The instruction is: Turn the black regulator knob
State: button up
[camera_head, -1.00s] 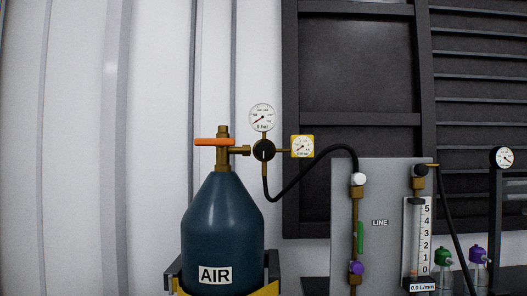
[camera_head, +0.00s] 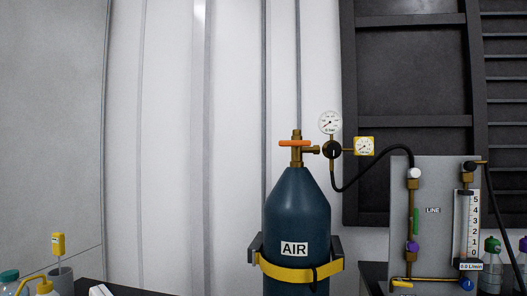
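The black regulator knob (camera_head: 332,150) sits on the brass fitting right of the cylinder valve, with a light mark upright on its face. A round white gauge (camera_head: 330,123) stands above it and a yellow-framed gauge (camera_head: 364,146) is to its right. The orange valve handle (camera_head: 295,143) lies level on top of the dark blue AIR cylinder (camera_head: 297,210). A black hose (camera_head: 375,163) runs from below the knob to the grey LINE panel (camera_head: 440,195). My gripper is not in view.
A yellow strap (camera_head: 298,272) and dark bracket hold the cylinder upright. Bottles and a cup stand on a bench at lower left (camera_head: 85,290). A flowmeter (camera_head: 467,228) and more bottles (camera_head: 491,265) are at right. The space before the knob looks clear.

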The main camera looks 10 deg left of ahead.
aim_at(334, 149)
jog(key=u, duration=0.65)
jog(key=k, duration=0.95)
jog(key=u, duration=0.65)
jog(key=i, duration=1.05)
jog(key=z, duration=1.1)
jog(key=i, duration=1)
jog(key=z, duration=0.8)
